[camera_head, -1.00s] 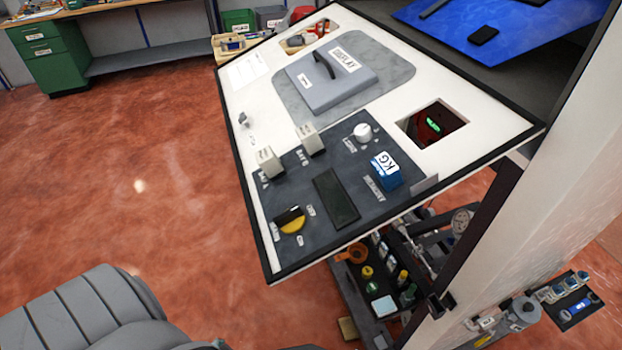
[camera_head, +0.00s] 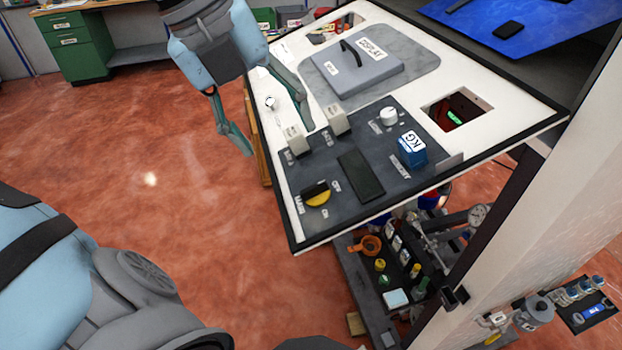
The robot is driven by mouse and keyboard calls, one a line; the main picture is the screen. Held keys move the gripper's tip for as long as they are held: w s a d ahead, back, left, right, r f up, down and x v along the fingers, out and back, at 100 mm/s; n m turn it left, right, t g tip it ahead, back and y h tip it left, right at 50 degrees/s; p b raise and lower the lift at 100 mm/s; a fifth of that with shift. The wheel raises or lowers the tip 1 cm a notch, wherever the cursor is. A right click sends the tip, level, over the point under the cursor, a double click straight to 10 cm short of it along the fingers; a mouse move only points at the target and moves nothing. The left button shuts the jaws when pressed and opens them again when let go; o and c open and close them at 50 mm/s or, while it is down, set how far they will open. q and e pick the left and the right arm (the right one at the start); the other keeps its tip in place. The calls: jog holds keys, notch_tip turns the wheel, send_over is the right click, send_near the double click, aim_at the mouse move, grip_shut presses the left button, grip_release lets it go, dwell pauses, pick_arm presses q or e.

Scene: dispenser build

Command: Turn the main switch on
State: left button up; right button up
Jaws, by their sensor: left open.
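The main switch (camera_head: 319,198) is a yellow round knob with a black bar, at the near left corner of the dark control plate. Small labels stand around it, including "MAIN", "ON" and "OFF". The bar points across the knob; I cannot tell its exact setting. My left gripper (camera_head: 277,140) hangs over the left edge of the sloped panel, fingers spread wide and empty. It is above and to the left of the switch in the picture, apart from it. My right gripper is not in view.
The white panel (camera_head: 405,198) also holds two beige blocks (camera_head: 335,120), a white knob (camera_head: 388,117), a blue "KG" block (camera_head: 411,149) and a grey display lid (camera_head: 356,71). A shelf with bottles and tools lies below. Open red floor (camera_head: 170,240) is at left.

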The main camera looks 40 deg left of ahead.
pick_arm(q)
jog(key=b, duration=0.1)
send_near(312, 187)
notch_tip(312, 187, down, 2)
jog(key=x, duration=0.7)
jog(key=shift+w+d+b, duration=0.3)
jog(key=shift+d+b, duration=0.05)
jog(key=shift+b, duration=0.05)
jog(key=shift+w+a+f, duration=0.1)
jog(key=shift+a+f, duration=0.05)
jog(key=c, duration=1.2)
jog(key=shift+o, duration=0.2)
